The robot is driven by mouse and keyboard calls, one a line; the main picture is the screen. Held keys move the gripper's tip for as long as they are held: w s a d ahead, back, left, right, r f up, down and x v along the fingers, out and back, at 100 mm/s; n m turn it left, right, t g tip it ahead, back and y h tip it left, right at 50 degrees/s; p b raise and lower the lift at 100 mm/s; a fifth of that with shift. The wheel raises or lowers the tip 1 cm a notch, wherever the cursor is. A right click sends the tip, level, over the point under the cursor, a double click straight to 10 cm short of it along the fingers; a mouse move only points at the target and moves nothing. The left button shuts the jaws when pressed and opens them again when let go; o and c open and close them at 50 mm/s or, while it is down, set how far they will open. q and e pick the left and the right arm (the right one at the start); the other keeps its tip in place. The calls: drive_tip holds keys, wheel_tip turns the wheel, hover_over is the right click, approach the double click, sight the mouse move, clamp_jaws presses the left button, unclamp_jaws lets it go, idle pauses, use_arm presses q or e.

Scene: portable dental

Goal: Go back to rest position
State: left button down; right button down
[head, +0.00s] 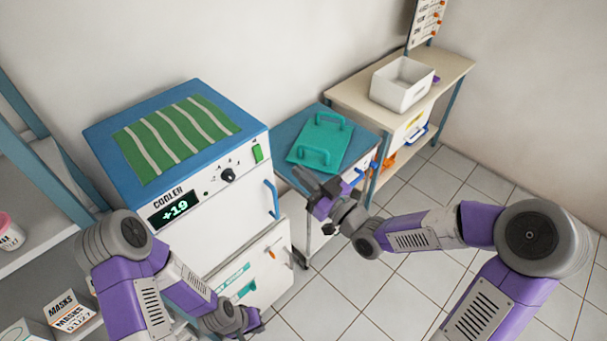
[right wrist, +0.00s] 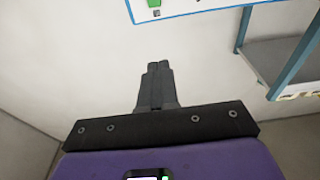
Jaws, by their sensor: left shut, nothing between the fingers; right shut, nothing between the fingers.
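My right gripper (head: 318,188) is raised in front of the small blue-topped cart in the head view, shut and empty. In the right wrist view its fingers (right wrist: 157,70) are pressed together with nothing between them. My left gripper (head: 252,322) is low at the bottom of the head view, in front of the cooler's lower drawer. It is shut, and nothing shows in it. Both arms are bent at the elbow.
A cooler (head: 215,203) reading +19 stands at centre left. A teal tray with handles (head: 322,142) lies on the blue cart (head: 285,140). A white bin (head: 395,95) sits on the back bench (head: 345,93). Shelves are at left. Tiled floor (head: 400,275) is open at right.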

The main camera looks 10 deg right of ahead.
idle(0.3)
drive_tip(key=s+f+m+g+h+b, duration=0.1)
drive_tip(key=s+f+m+g+h, duration=0.15)
drive_tip(key=f, duration=1.05)
drive_tip(key=s+f+m+g+h, duration=0.1)
drive_tip(key=f+m+g+h, duration=0.25)
drive_tip(key=f, duration=0.85)
drive_tip(key=s+d+f+m+g+h+b, duration=0.1)
drive_tip(key=s+d+f+m+g, duration=0.2)
drive_tip(key=s+f+g, duration=0.5)
drive_tip(key=s+f+m, duration=0.1)
drive_tip(key=s+f, duration=0.8)
drive_tip(key=s, duration=0.1)
drive_tip(key=shift+f+g+h+b, duration=0.2)
drive_tip(key=shift+g+h+b, duration=0.1)
drive_tip(key=shift+g+h, duration=0.1)
